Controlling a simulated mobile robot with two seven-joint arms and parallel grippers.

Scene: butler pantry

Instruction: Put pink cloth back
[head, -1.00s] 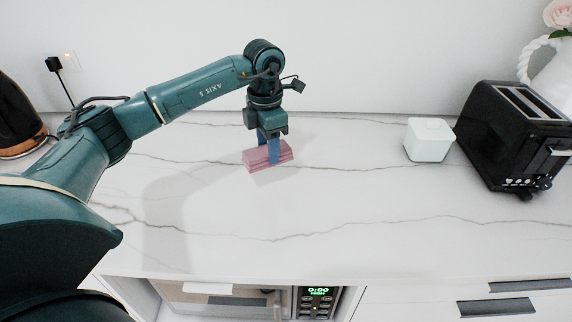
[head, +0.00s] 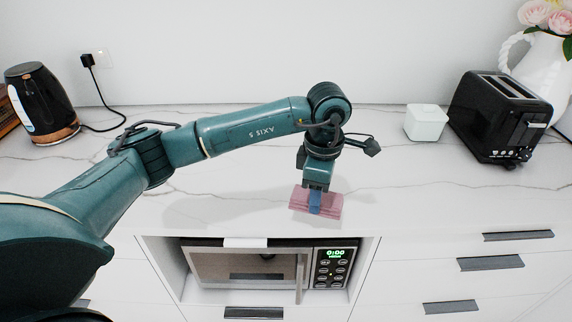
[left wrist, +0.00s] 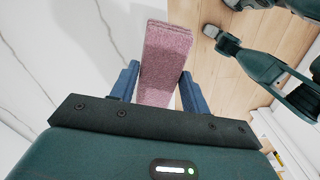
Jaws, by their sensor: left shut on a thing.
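The pink cloth (head: 300,203) is a folded bundle in the head view, near the front edge of the white marble counter (head: 225,190). My left gripper (head: 316,203) points down and is shut on the cloth, with a blue finger across its near side. In the left wrist view the cloth (left wrist: 165,58) extends out between the two blue fingers of the gripper (left wrist: 160,85). A shadow lies on the counter left of the cloth; I cannot tell exactly how high it is held. My right gripper is not in the head view.
A black kettle (head: 40,100) stands at the left. A white cube-shaped container (head: 426,122), a black toaster (head: 496,115) and a white flower vase (head: 545,80) stand at the right. A microwave (head: 250,265) sits below the counter, with drawers at right. The wrist view shows wooden floor (left wrist: 225,75).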

